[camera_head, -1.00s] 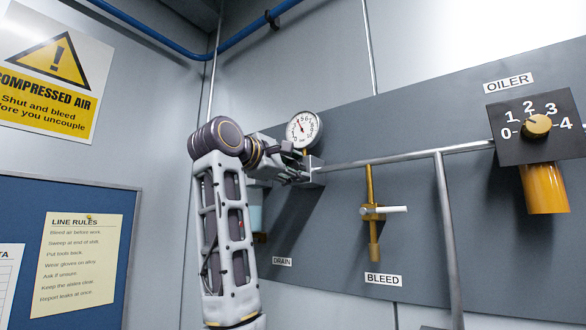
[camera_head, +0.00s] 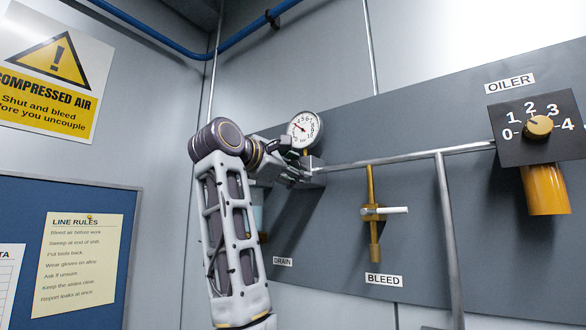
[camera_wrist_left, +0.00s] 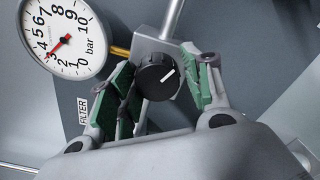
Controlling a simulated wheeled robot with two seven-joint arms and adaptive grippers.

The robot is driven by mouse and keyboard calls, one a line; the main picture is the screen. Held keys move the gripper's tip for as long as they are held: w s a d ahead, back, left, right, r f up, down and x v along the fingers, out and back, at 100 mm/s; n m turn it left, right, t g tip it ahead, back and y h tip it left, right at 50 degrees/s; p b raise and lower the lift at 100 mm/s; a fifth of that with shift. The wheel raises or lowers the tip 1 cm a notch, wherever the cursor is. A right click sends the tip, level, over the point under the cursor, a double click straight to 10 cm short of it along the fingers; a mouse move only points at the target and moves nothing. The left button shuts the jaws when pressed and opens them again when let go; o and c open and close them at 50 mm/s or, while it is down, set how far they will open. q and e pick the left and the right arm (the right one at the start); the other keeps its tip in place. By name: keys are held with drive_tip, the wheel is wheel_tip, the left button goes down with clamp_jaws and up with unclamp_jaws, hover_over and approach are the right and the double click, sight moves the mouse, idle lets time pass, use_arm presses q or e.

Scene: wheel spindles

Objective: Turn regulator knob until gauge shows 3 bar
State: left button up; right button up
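The round white gauge (camera_head: 304,130) is on the grey panel. In the left wrist view the gauge (camera_wrist_left: 67,37) shows its red needle pointing at about 3 bar. The black regulator knob (camera_wrist_left: 156,77) has a white mark pointing up and right. My left gripper (camera_wrist_left: 160,92) has its green-padded fingers on either side of the knob, with a visible gap on the right side; contact on the left is unclear. In the head view my left gripper (camera_head: 297,174) is at the regulator (camera_head: 314,172) below the gauge, and the knob is hidden. My right gripper is not in view.
A metal pipe (camera_head: 405,156) runs right from the regulator to the oiler (camera_head: 546,188) with its numbered dial. A brass bleed valve (camera_head: 374,212) hangs below the pipe. A notice board (camera_head: 150,205) is on the left wall. The panel between drain and bleed labels is clear.

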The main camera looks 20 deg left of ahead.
use_arm(q)
drive_tip(key=shift+o, duration=0.8)
drive_tip(key=shift+r, duration=0.1)
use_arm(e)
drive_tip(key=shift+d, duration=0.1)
use_arm(q)
drive_tip(key=v, duration=1.2)
drive_tip(key=shift+a, duration=0.1)
